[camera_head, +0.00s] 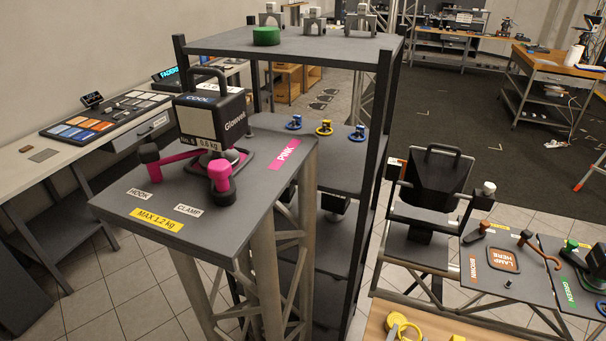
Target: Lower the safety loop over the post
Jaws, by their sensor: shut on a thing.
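My gripper is not in view. A black lamp (212,118) marked "COOL", "Glowwell" and "0.6 kg", with a handle on top, stands on the grey tower top (120,196) with the "PINK" label. A dark-headed hook piece (149,153) with a pink bar stands at its left, the bar reaching toward the lamp's base. I cannot make out a safety loop around either piece, nor tell surely which is the post.
A dark shelf rack (290,46) stands behind the tower, holding a green disc (266,36) and small ringed pieces. Another black lamp (435,177) stands on the right near the brown and green stations. A long bench (50,175) runs along the left.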

